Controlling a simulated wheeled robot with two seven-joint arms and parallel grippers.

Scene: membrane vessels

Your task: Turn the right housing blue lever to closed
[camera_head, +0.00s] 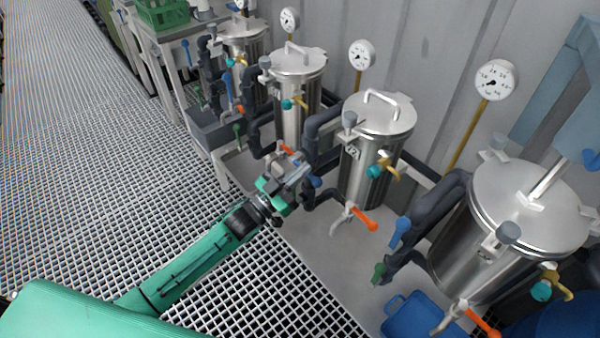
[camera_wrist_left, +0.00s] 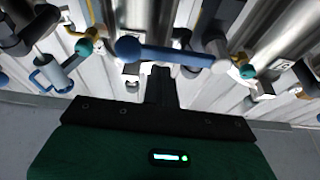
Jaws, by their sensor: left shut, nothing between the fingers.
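My left gripper (camera_head: 298,172) is shut and empty in front of the steel housings, near the third housing from the left (camera_head: 366,165). A blue lever (camera_head: 314,182) shows just beside its fingertips in the head view. In the left wrist view a large blue lever (camera_wrist_left: 170,56) lies nearly level just beyond the shut fingers (camera_wrist_left: 160,78), its round hub at the left. I cannot tell whether the fingers touch it. Another blue lever (camera_head: 400,232) sits tilted on dark pipe beside the rightmost housing (camera_head: 490,245). My right gripper is not in view.
Orange levers (camera_head: 364,220), teal-knobbed taps (camera_head: 374,171) and dark pipes crowd the housing fronts. Gauges (camera_head: 496,80) stand behind. A blue container (camera_head: 415,318) sits on the grey base at the bottom right. The grating floor (camera_head: 110,170) at left is clear.

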